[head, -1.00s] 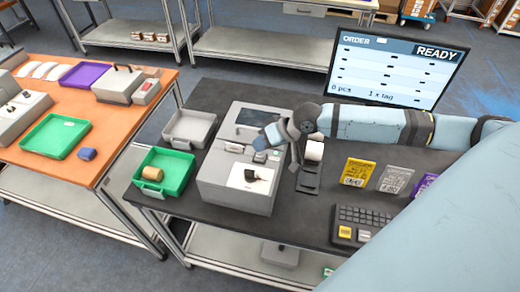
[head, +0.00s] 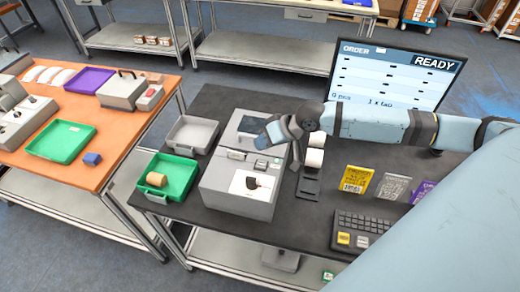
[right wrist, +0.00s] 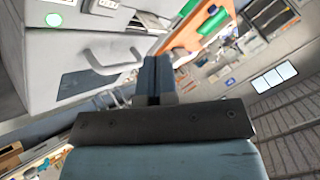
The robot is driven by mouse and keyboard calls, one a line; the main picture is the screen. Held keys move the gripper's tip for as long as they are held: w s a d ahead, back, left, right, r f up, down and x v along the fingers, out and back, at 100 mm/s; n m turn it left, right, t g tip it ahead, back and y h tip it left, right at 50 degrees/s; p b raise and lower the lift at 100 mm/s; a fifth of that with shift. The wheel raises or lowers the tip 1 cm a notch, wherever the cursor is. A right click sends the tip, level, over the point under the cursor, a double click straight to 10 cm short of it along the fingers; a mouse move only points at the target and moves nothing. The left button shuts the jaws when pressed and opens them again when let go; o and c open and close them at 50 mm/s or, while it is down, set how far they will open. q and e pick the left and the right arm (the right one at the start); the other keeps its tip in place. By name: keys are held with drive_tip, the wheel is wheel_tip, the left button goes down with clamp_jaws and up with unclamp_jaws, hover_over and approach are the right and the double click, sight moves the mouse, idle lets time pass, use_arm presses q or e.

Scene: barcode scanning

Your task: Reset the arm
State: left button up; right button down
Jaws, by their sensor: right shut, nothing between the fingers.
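My right arm reaches in from the right in the head view. Its gripper (head: 265,139) hangs above the grey machine (head: 238,192), near its dark screen (head: 252,126), and looks apart from it. In the right wrist view its fingers (right wrist: 156,78) are together with nothing between them. A grey housing with a curved handle (right wrist: 110,62) and a green light (right wrist: 54,20) shows close to the left there. My left gripper is not in view.
A monitor (head: 392,72) reading READY stands behind my arm. A green tray (head: 184,178) holds a brown roll (head: 156,180); a grey tray (head: 192,134) lies behind it. Yellow (head: 356,179) and grey (head: 393,187) packets and a keyboard (head: 362,222) are at the right.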

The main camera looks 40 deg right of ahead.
drive_tip(key=s+a+f+n, duration=0.1)
drive_tip(key=s+a, duration=0.1)
drive_tip(key=a, duration=0.1)
drive_tip(key=s+a+f+n, duration=0.1)
drive_tip(key=s+a, duration=0.1)
drive_tip(key=s+a+f, duration=0.1)
drive_tip(key=s+a, duration=0.1)
drive_tip(key=a, duration=0.1)
drive_tip(key=shift+s+a+n+g, duration=0.35)
drive_tip(key=shift+n+g, duration=0.05)
drive_tip(key=s+d+m+g+h, duration=0.1)
drive_tip(key=s+h, duration=0.2)
drive_tip(key=s, duration=0.6)
drive_tip(key=s+d+g+h, duration=0.1)
drive_tip(key=s+d+h, duration=0.15)
drive_tip(key=s, duration=0.55)
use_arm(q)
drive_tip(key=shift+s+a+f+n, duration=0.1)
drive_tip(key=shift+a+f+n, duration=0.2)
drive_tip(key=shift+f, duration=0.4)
use_arm(e)
drive_tip(key=w+a+f+t+y, duration=0.1)
drive_tip(key=w+a+f+t, duration=0.1)
drive_tip(key=f, duration=0.5)
drive_tip(key=w+a+f+t, duration=0.3)
drive_tip(key=a+f+t, duration=0.1)
drive_tip(key=f, duration=0.4)
drive_tip(key=shift+a+t+y, duration=0.15)
drive_tip(key=shift+t+y, duration=0.2)
drive_tip(key=shift+t, duration=0.25)
